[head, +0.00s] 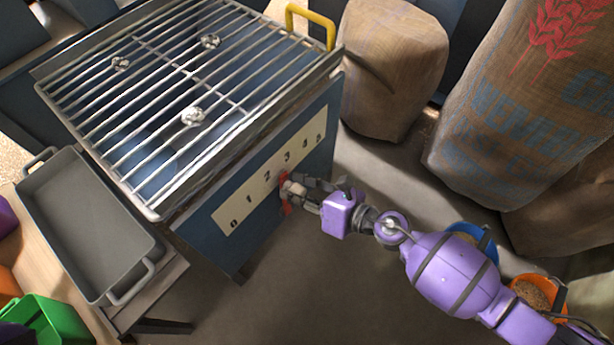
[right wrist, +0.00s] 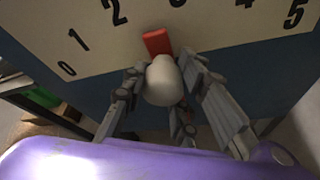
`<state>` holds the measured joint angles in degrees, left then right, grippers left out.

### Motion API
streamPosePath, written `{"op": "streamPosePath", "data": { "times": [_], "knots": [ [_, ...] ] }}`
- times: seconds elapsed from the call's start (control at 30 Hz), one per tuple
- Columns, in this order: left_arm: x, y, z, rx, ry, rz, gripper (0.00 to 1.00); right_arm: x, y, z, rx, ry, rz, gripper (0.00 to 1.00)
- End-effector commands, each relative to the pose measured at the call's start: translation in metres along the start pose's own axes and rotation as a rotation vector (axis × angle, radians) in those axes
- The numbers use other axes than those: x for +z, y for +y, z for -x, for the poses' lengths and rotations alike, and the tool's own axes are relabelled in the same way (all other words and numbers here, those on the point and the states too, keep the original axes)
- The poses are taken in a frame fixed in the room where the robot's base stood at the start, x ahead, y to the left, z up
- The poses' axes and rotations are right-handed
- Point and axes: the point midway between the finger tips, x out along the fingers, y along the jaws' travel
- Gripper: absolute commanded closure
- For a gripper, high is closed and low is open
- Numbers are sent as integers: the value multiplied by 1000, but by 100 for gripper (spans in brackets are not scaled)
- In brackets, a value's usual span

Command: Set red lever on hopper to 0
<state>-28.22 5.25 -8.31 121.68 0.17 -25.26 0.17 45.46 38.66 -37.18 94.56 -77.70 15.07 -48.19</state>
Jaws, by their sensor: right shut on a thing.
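The hopper (head: 320,130) is a blue box with a metal grate on top. A cream scale plate (head: 232,213) on its side carries the numbers 0 to 5. The red lever (head: 286,205) stands at the scale, its red tip (right wrist: 157,41) between 2 and 3 in the right wrist view. My right gripper (head: 298,190) is shut on the lever's pale rounded knob (right wrist: 164,82), with its fingers around it. The fingers hide part of the lever. My left gripper is not in view.
A grey tray (head: 72,178) lies on a bench at the left, near a green bin (head: 50,322). Sacks (head: 392,75) stand behind at the right. Blue and orange buckets (head: 537,291) stand beside my right arm. The floor below the hopper is clear.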

Motion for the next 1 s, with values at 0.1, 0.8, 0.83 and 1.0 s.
{"op": "streamPosePath", "data": {
  "times": [0.1, 0.8, 0.83, 1.0],
  "knots": [
    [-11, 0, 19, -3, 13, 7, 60, -1, 23, -3, -32, -13, 105, 100],
    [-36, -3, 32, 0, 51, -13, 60, -59, 68, -21, -180, -30, 517, 100],
    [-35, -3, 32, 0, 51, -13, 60, -60, 68, -22, -185, -30, 531, 100],
    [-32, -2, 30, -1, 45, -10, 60, -70, 72, -25, -206, -33, 598, 100]
  ]
}}
